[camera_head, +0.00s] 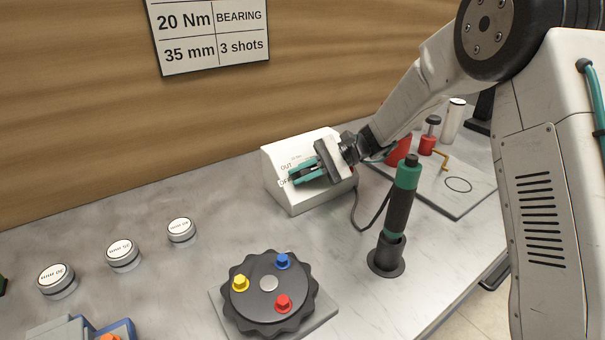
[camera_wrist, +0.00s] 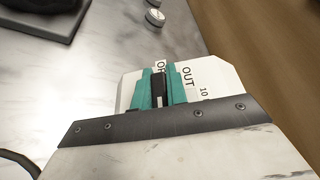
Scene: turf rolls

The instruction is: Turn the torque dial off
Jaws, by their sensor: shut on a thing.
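The white torque box (camera_head: 305,202) has a sloped face with printed labels and sits on the bench against the wooden wall. My gripper (camera_head: 301,178) is over that face, its teal fingers shut. In the wrist view the box (camera_wrist: 225,77) shows "OUT", "10" and a partly covered label starting with "O". The black dial (camera_wrist: 159,88) is between the two teal fingers there, with a pale strip on its near part. In the head view my fingers hide most of the dial, and I cannot tell exactly which label it points at.
A green and black driver (camera_head: 402,195) stands upright in a black holder in front of the box, with a dark cable. A black lobed wheel (camera_head: 262,305) with coloured bolts lies nearer. Several round tins (camera_head: 123,254) are at left. A sign (camera_head: 212,35) hangs behind.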

